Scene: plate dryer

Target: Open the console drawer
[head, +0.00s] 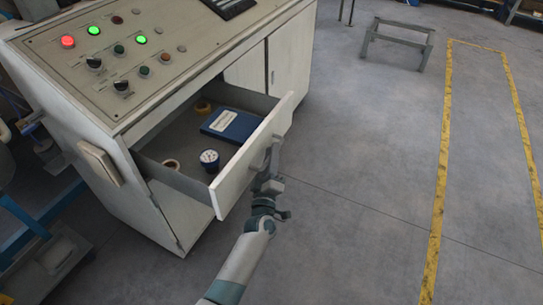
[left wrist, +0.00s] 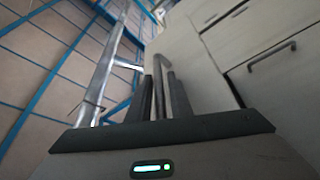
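The console drawer (head: 232,186) stands pulled well out of the pale console (head: 170,60), with its inside showing. A blue book or box (head: 232,125), a small round dial or can (head: 209,160) and tape-like rings (head: 172,165) lie in it. My left gripper (head: 270,167) is at the outer face of the drawer front, on its handle (head: 275,150). In the left wrist view my left gripper (left wrist: 160,88) has a finger on each side of the handle bar (left wrist: 158,75), closed close about it. My right gripper is not in view.
The console top carries lit red and green buttons (head: 94,30) and dark knobs. Cabinet doors (head: 290,60) are shut beside the drawer. Grey floor (head: 370,170) in front and to the right is clear up to a yellow line (head: 441,180). A low metal stand (head: 398,40) is farther back.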

